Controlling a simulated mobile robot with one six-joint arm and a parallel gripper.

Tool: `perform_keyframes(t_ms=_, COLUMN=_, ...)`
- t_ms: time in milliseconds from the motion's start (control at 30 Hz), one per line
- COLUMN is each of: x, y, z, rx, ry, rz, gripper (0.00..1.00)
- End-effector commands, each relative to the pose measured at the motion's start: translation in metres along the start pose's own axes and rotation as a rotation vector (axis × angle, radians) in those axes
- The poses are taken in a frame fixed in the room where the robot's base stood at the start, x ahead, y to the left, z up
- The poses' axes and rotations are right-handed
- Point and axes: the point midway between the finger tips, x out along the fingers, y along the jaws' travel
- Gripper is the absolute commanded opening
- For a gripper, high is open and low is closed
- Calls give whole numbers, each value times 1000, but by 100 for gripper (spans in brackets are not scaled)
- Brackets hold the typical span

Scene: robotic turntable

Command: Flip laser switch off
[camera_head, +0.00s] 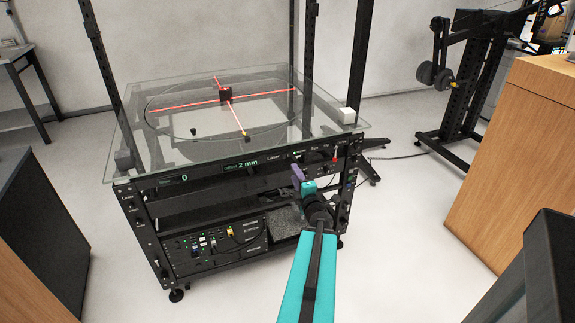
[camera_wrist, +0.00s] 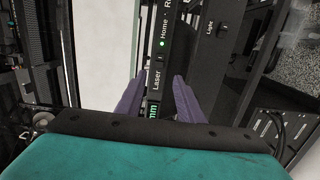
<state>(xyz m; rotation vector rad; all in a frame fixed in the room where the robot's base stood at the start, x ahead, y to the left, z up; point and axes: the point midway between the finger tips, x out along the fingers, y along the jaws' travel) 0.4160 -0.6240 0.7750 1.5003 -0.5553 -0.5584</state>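The turntable rack's front panel carries a "Laser" label (camera_head: 273,157), also readable in the wrist view (camera_wrist: 157,80). A small dark laser switch (camera_wrist: 160,58) appears beside that label, between "Laser" and "Home"; its position is too small to tell. Red laser lines (camera_head: 180,106) cross the glass top through a dark block (camera_head: 226,94). My gripper (camera_head: 298,174) is in front of the panel's right part. In the wrist view its two purple fingers (camera_wrist: 158,84) stand apart with the panel strip showing between them. Nothing is held. Contact with the panel cannot be told.
The glass top (camera_head: 165,155) overhangs the panel, with a white cube (camera_head: 346,115) at its right corner. A lower equipment unit (camera_head: 215,245) sits in the rack. A wooden cabinet (camera_head: 520,150) stands at right, and a dark one (camera_head: 40,220) at left.

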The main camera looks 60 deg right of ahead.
Motion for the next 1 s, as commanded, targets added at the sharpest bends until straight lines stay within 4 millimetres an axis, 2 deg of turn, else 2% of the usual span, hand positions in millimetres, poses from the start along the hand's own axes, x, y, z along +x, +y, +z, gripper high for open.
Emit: perform_keyframes(t_ms=1000, x=20, y=-3, z=0, rx=-2, ry=0, rz=2, gripper=34)
